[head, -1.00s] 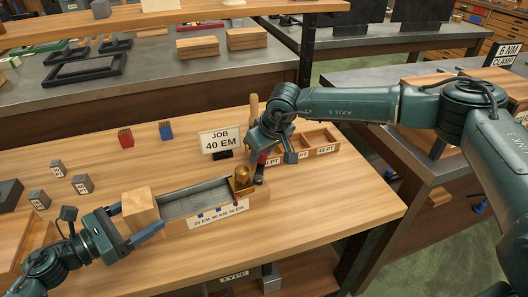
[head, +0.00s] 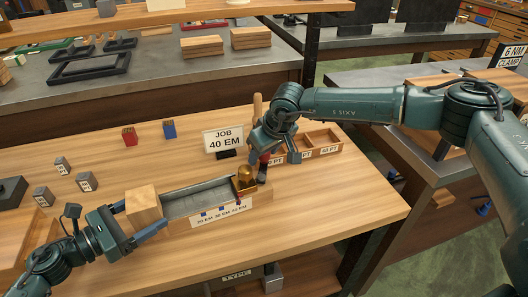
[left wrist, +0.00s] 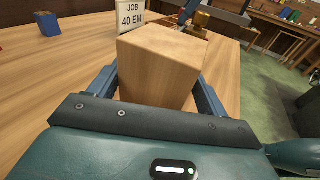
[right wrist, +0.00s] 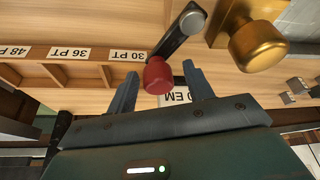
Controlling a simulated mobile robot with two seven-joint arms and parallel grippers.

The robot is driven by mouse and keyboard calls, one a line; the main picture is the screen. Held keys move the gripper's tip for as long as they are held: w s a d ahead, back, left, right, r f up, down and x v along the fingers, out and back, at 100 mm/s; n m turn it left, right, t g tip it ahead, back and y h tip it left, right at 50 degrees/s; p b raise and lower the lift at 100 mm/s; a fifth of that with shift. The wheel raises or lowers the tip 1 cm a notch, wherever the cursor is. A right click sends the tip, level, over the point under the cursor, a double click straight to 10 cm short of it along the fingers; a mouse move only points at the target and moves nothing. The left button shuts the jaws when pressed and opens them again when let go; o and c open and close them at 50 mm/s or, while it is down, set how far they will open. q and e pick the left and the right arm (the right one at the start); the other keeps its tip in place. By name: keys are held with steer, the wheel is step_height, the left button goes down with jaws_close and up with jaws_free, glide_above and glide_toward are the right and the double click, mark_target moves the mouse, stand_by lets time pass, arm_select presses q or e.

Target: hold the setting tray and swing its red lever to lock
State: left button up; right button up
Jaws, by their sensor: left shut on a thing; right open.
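The setting tray (head: 196,196) lies on the wooden bench, with a wooden block (head: 143,207) at its left end and a brass knob (head: 246,178) at its right end. My left gripper (head: 143,222) is shut on the wooden block, which also fills the left wrist view (left wrist: 160,62) between its fingers. The red lever's ball (right wrist: 157,75) and dark arm (right wrist: 181,33) show in the right wrist view next to the brass knob (right wrist: 258,46). My right gripper (right wrist: 158,88) is open, with the red ball at the gap between its fingertips, no grip on it visible.
A JOB 40 EM sign (head: 223,140) stands behind the tray. A compartment box (head: 322,140) with point-size labels is to its right. Red (head: 129,136) and blue (head: 169,130) blocks and several small grey ones are at the left. The bench front is clear.

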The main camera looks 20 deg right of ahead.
steer(key=v, duration=1.2)
stand_by(0.3)
arm_select(q)
steer(key=o, duration=1)
steer(key=shift+o, duration=0.2)
